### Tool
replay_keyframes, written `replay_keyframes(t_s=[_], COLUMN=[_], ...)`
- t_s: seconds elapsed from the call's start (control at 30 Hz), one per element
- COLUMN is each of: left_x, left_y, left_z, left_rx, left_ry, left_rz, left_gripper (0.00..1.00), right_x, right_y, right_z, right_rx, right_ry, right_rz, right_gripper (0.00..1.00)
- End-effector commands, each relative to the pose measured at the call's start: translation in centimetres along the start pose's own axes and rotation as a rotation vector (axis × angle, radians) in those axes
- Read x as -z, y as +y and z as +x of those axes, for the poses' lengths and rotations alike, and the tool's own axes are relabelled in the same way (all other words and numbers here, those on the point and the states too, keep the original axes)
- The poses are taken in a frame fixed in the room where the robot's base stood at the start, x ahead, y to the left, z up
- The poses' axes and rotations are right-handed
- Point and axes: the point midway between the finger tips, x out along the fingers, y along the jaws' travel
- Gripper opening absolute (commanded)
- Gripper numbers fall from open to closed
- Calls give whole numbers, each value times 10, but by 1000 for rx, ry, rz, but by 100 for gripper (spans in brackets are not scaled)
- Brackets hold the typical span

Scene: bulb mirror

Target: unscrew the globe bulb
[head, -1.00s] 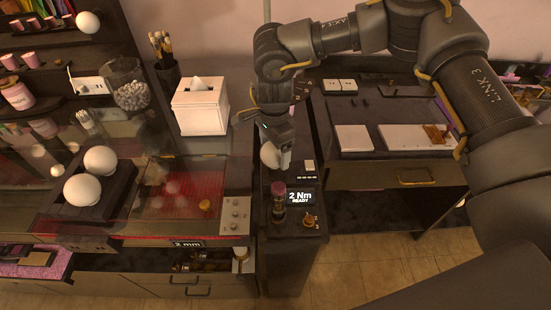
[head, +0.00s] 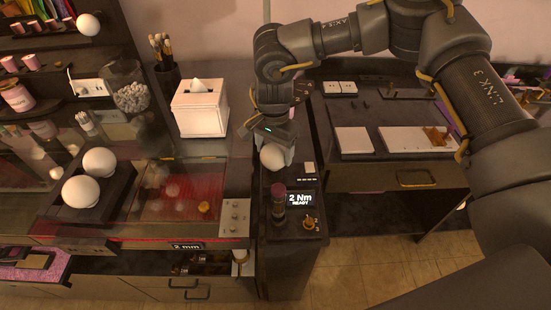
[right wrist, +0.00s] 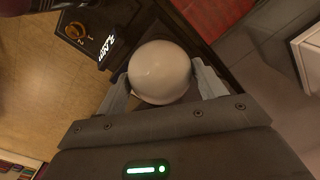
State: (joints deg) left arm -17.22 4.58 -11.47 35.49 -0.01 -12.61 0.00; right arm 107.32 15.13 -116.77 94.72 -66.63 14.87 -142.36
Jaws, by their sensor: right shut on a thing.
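A white globe bulb (head: 272,156) is at the back of the narrow dark stand, below my right gripper (head: 274,148). In the right wrist view the bulb (right wrist: 160,72) sits between the two grey fingers of my right gripper (right wrist: 161,85), one on each side. The gripper is shut on it, pointing down. The bulb's base and anything under it are hidden, so I cannot tell whether it is seated in a socket. My left gripper is not in view.
The stand carries a display reading "2 Nm READY" (head: 300,198), a dark cylinder (head: 278,200) and a brass knob (head: 309,223). At left, two white bulbs (head: 82,190) sit in a black tray (head: 60,213). A white tissue box (head: 200,110) stands behind.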

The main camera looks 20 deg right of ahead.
Motion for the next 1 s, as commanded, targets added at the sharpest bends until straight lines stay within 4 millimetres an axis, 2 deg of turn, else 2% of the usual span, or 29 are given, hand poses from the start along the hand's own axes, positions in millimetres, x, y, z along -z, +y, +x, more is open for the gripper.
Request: replay_keyframes(t_s=[0.23, 0.57, 0.83, 0.87, 0.9, 1.0], left_x=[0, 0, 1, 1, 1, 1], left_y=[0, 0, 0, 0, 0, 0], left_z=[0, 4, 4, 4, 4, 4], left_rx=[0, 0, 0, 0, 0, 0], left_ry=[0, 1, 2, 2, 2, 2], left_rz=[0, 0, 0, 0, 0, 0], left_gripper=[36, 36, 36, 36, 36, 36], right_x=[0, 0, 0, 0, 0, 0], right_y=[0, 0, 0, 0, 0, 0], right_z=[1, 0, 0, 0, 0, 0], right_rx=[-2, 0, -1, -1, -1, -1], right_ry=[0, 0, 0, 0, 0, 0], right_rz=[-14, -400, -440, -439, -439, -438], right_gripper=[46, 46, 46, 71, 76, 77])
